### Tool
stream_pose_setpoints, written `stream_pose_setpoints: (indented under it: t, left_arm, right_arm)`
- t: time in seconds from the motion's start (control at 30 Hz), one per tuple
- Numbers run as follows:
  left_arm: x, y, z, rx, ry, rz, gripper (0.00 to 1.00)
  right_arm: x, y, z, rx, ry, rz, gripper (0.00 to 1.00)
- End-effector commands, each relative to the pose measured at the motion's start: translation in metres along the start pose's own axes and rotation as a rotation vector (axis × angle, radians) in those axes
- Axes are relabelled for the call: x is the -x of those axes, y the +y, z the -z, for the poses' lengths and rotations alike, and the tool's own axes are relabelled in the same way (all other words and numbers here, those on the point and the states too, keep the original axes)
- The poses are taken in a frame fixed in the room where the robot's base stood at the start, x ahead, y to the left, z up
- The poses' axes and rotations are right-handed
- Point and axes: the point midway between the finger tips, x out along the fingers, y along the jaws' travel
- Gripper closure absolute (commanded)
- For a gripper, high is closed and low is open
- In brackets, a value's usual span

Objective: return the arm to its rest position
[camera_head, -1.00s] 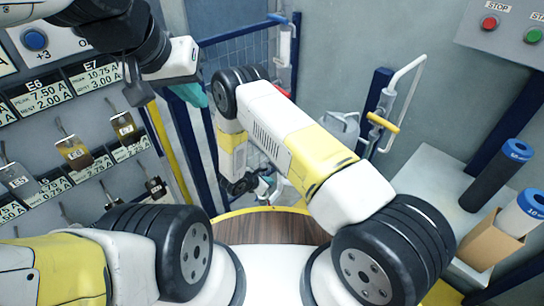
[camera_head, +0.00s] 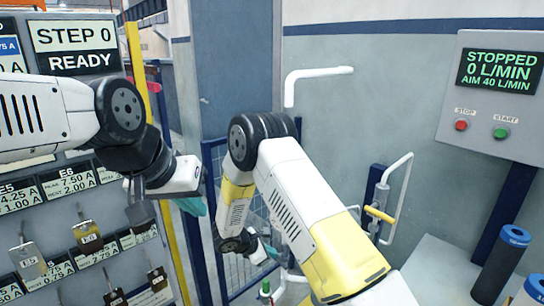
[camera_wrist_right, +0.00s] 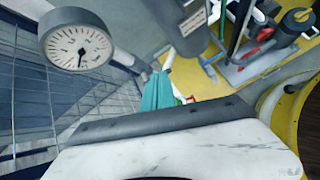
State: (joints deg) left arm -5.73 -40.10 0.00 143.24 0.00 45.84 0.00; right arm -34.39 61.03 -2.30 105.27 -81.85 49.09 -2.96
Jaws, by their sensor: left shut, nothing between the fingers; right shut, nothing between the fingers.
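My left arm comes in from the left in the head view. Its gripper (camera_head: 194,206), with teal fingertips, points down and right in front of the blue fence post. It is shut and empty. My right arm bends down in the middle of the head view. Its gripper (camera_head: 271,250) is low, in front of the mesh fence, and looks small and partly hidden by its own wrist. In the right wrist view its teal fingertips (camera_wrist_right: 158,92) are together with nothing between them.
A labelled rack panel (camera_head: 85,180) with hanging tagged plates stands at the left. A control box (camera_head: 500,95) reads STOPPED. A yellow-handled valve (camera_head: 379,214) and blue-capped cylinders (camera_head: 503,262) are at the right. The right wrist view shows a round gauge (camera_wrist_right: 77,47) and yellow floor with tools (camera_wrist_right: 265,40).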

Motion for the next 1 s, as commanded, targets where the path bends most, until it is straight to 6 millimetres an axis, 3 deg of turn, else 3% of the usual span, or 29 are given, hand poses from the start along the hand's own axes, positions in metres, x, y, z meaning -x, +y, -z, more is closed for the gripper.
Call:
stream_pose_setpoints:
  t: [0.03, 0.2, 0.5, 0.7, 1.0]
  left_arm:
    - [0.0, 0.0, 0.0, 0.0, 0.0, 0.0, 1.0]
    - [0.0, 0.0, 0.0, 0.0, 0.0, 0.0, 1.0]
    - [0.0, 0.0, 0.0, 0.0, 0.0, 0.0, 1.0]
    - [0.0, 0.0, 0.0, 0.0, 0.0, 0.0, 1.0]
    - [0.0, 0.0, 0.0, 0.0, 0.0, 0.0, 1.0]
  right_arm:
    - [0.015, 0.005, -0.031, -0.094, 0.009, 0.025, 1.0]
    - [0.058, -0.003, -0.111, -0.383, 0.049, 0.126, 1.0]
    - [0.138, -0.049, -0.224, -0.884, 0.164, 0.277, 1.0]
    - [0.193, -0.091, -0.272, -1.203, 0.275, 0.355, 1.0]
    - [0.272, -0.154, -0.308, -1.649, 0.497, 0.432, 1.0]
